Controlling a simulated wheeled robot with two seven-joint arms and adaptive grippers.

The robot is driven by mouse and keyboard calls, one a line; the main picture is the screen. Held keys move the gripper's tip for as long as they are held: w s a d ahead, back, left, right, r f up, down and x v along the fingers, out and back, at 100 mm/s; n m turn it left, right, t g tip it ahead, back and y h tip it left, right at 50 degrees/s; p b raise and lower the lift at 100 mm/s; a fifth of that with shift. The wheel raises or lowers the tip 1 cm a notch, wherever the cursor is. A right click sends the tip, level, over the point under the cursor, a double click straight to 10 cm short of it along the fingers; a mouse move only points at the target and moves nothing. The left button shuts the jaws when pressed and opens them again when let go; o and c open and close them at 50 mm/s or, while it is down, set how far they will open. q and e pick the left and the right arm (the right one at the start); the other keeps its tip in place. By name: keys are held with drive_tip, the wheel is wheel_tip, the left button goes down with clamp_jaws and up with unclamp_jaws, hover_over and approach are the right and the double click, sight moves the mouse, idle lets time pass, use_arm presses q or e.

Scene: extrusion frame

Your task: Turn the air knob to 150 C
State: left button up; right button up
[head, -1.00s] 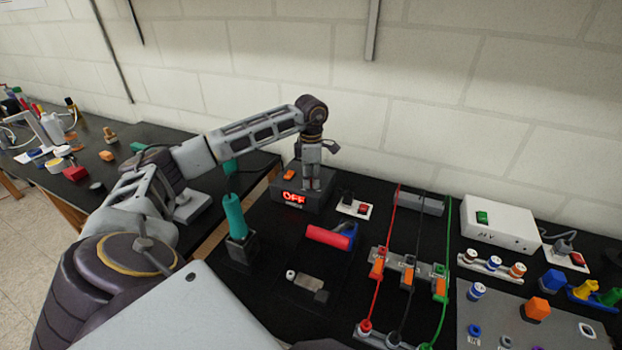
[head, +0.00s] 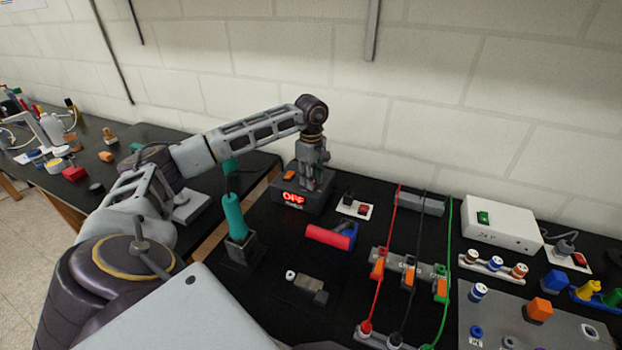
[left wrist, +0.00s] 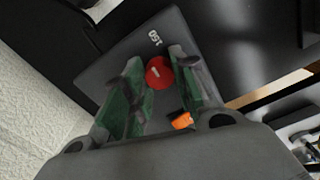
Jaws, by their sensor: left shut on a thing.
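The dark station box (head: 322,203) stands at the back of the black bench, its red display (head: 293,198) reading OFF. In the left wrist view the red round air knob (left wrist: 157,72) sits on the box's dark top (left wrist: 118,70), with a short white mark on it. A white number, apparently 150 and blurred, is printed beside the knob. My left gripper (head: 314,184) points down over the box. In the left wrist view its green-padded fingers (left wrist: 158,82) are on both sides of the knob, shut on it. My right gripper is not in view.
An orange switch (head: 288,174) is on the box's top; it shows in the left wrist view too, close to one finger. A teal-handled tool (head: 235,216) stands in a dark holder to the front left. A red-handled tool (head: 327,237) lies in front. Cables and terminals are to the right.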

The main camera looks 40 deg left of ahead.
use_arm(q)
drive_tip(key=shift+m, duration=0.4)
drive_tip(key=shift+r, duration=0.1)
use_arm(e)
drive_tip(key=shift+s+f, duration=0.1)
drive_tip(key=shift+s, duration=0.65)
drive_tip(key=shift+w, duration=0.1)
